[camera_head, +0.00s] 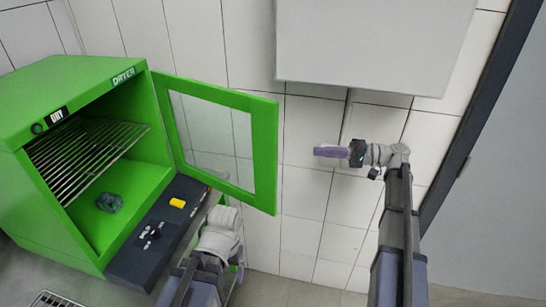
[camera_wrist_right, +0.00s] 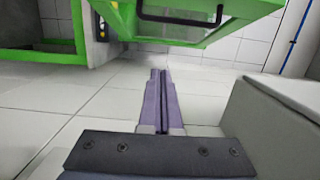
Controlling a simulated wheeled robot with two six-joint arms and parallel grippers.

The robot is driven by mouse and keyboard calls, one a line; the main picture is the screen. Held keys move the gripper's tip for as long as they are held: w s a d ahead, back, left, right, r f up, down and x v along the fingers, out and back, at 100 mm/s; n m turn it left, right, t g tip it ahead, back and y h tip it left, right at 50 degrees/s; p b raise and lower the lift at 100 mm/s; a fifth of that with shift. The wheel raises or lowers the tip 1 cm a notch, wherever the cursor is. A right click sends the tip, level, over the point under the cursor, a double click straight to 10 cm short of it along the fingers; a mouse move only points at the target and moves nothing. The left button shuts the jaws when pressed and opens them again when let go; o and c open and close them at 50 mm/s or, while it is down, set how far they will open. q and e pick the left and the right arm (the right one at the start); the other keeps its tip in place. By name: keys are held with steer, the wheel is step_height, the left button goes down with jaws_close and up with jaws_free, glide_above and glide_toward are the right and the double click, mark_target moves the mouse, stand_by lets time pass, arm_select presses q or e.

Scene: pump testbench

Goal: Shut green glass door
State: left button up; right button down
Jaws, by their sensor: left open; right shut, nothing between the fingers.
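The green-framed glass door (camera_head: 264,150) of the green dryer (camera_head: 75,75) stands wide open, swung out to the right from its hinge side. The right wrist view shows the door (camera_wrist_right: 245,12) at the top, with a black handle. My right gripper (camera_head: 318,151) is shut and empty, to the right of the door's free edge and apart from it. Its closed fingers (camera_wrist_right: 159,75) point towards the door in the wrist view.
Inside the dryer are a wire rack (camera_head: 85,150) and a small dark part (camera_head: 110,202). A dark control panel (camera_head: 150,235) with a yellow button (camera_head: 178,203) runs along the front. A grey box (camera_head: 370,40) hangs on the tiled wall above my right gripper.

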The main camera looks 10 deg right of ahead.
steer(key=s+a, duration=0.1)
steer(key=a, duration=1)
steer(key=shift+a, duration=0.2)
steer(key=shift+s, duration=0.15)
